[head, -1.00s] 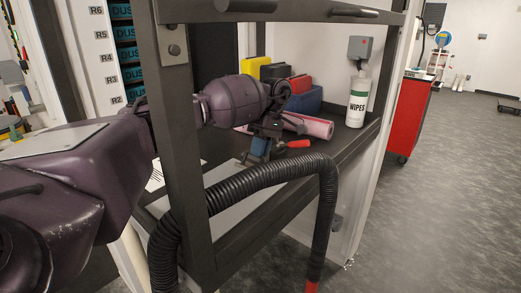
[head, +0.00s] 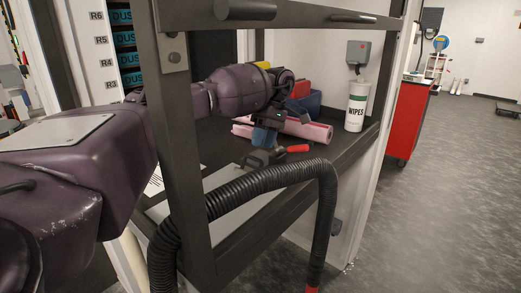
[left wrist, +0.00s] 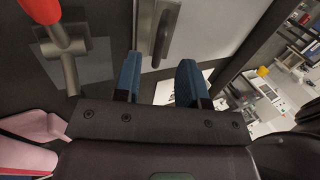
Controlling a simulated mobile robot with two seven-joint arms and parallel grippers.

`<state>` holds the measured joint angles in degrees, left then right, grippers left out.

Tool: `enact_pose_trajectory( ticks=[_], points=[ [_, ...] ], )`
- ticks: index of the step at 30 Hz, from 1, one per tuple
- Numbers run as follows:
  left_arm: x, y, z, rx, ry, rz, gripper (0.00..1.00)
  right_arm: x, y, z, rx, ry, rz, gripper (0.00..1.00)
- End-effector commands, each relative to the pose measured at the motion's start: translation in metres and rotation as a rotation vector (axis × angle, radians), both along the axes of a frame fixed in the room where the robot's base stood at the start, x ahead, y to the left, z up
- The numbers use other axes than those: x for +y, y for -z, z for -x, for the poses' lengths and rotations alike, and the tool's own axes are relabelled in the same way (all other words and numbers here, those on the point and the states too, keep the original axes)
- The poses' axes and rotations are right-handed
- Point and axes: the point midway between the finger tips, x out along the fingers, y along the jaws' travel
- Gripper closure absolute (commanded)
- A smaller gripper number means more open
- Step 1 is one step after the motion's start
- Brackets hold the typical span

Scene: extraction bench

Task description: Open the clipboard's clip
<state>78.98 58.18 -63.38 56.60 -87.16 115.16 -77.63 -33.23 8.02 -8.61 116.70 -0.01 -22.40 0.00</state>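My left gripper (head: 265,146) is over the bench inside the hood, its blue fingers pointing down. In the left wrist view its two fingers (left wrist: 158,80) stand apart with nothing gripped between them. A pale flat board (left wrist: 147,60) lies beyond the fingers. A dark grey bar-like fitting (left wrist: 165,32) is on or over it; it may be the clip, but I cannot tell. A red-tipped metal lever (left wrist: 60,35) stands left of the fingers; its red end (head: 298,149) shows right of the gripper in the head view. My right gripper is not in view.
A black ribbed hose (head: 265,185) arches in front of the opening. A dark frame post (head: 183,150) stands before my left arm. A pale plate (head: 240,215) lies along the front.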

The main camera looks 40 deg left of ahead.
Motion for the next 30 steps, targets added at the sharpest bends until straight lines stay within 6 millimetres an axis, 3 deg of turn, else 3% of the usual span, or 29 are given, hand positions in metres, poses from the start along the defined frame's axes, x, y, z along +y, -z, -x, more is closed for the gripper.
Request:
enact_pose_trajectory(
  ticks=[9, 20, 25, 30],
  points=[
    [-0.001, -0.027, -0.012, 0.000, 0.000, -0.001, 0.62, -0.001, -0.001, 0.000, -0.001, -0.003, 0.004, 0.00],
    [-0.001, -0.031, -0.014, 0.000, -0.001, 0.000, 0.62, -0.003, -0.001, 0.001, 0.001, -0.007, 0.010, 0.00],
    [0.002, -0.025, -0.012, 0.009, -0.005, -0.001, 0.41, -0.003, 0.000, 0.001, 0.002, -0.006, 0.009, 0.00],
    [0.029, -0.012, 0.001, 0.020, -0.038, 0.013, 0.17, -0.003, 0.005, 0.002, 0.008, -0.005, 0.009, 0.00]
  ],
)
